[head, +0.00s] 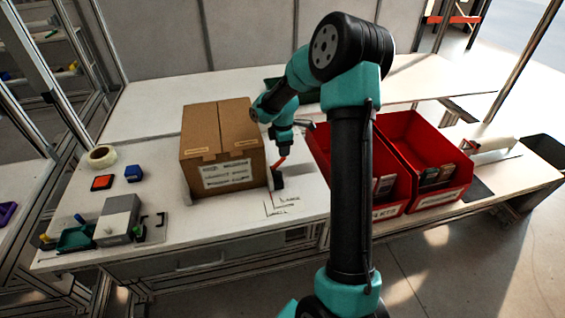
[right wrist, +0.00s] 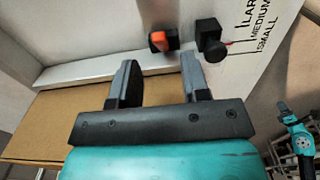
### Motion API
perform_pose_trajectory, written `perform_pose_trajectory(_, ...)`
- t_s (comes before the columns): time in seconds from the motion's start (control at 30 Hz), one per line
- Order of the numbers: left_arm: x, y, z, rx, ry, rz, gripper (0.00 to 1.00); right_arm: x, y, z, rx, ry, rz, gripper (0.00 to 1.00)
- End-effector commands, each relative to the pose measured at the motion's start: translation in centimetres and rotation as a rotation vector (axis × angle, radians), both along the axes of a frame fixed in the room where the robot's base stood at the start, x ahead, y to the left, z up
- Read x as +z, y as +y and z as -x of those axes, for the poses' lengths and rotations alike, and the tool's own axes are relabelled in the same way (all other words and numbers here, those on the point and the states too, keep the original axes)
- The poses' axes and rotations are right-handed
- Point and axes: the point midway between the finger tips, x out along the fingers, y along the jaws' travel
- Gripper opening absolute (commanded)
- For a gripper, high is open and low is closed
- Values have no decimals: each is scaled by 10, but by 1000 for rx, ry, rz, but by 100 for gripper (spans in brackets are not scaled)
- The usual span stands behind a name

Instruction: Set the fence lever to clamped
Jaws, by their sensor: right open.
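The fence lever (right wrist: 160,40) has an orange-red handle on a black mount. It shows in the right wrist view just beyond my right gripper (right wrist: 160,75), whose two dark fingers are open and empty. The lever appears ahead of the finger gap, apart from the fingers. A black knob (right wrist: 211,46) with a red tip sits right of it, beside the LARGE, MEDIUM, SMALL marks (right wrist: 262,28). In the head view the orange lever (head: 280,161) is small, by the right side of the cardboard box (head: 215,145), below my right gripper (head: 285,147). My left gripper cannot be made out.
The box stands on the white table (head: 150,195). Two red bins (head: 400,150) stand to the right, behind my arm. A tape roll (head: 101,156), an orange-red pad (head: 102,182), a blue block (head: 134,172) and a grey device (head: 118,218) lie at the left.

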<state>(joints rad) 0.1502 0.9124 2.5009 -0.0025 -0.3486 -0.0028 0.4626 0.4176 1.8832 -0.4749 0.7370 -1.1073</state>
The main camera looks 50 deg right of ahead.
Motion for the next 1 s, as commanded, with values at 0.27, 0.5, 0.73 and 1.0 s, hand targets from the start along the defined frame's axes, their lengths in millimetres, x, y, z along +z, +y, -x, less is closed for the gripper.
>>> perform_pose_trajectory(0.27,0,0,0,0,0,0,0,-48,0,1,-1,3,-2,43)
perform_pose_trajectory(0.5,0,0,0,0,0,0,0,-72,0,0,-2,1,-1,43)
perform_pose_trajectory(0.73,0,0,0,0,0,0,0,-75,0,0,-2,-1,-1,43)
perform_pose_trajectory(1.0,0,0,0,0,0,0,0,-75,0,0,-1,0,0,27)
